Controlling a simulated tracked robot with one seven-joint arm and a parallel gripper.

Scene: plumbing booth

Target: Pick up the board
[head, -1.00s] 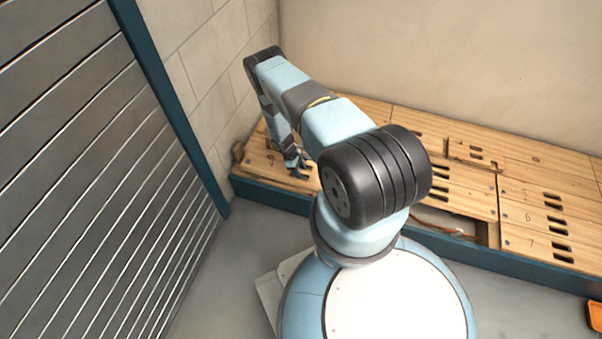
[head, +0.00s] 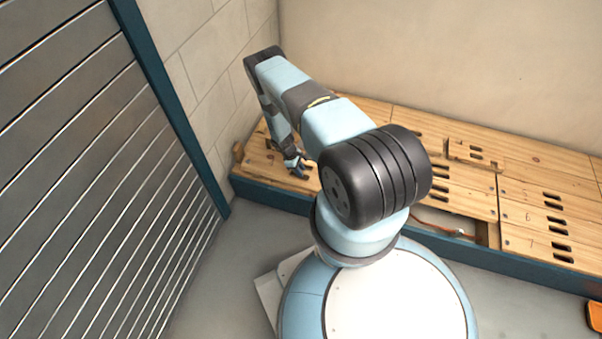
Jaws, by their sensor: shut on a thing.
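Several wooden boards with dark slots make up a raised deck. The left-hand board (head: 258,163) lies at the deck's left end, close to the block wall, and looks flat. My gripper (head: 297,170) is down at this board's surface, near its front edge. The fingertips are small and partly hidden by the gripper body, and they look closed at the board. My arm hides much of the board's right part.
A dark blue rim (head: 270,195) runs along the deck's front. An opening (head: 445,221) with pipes shows right of my arm. A small slotted piece (head: 476,154) lies on the deck. A slatted shutter (head: 90,180) stands at left. An orange object (head: 594,318) is at lower right.

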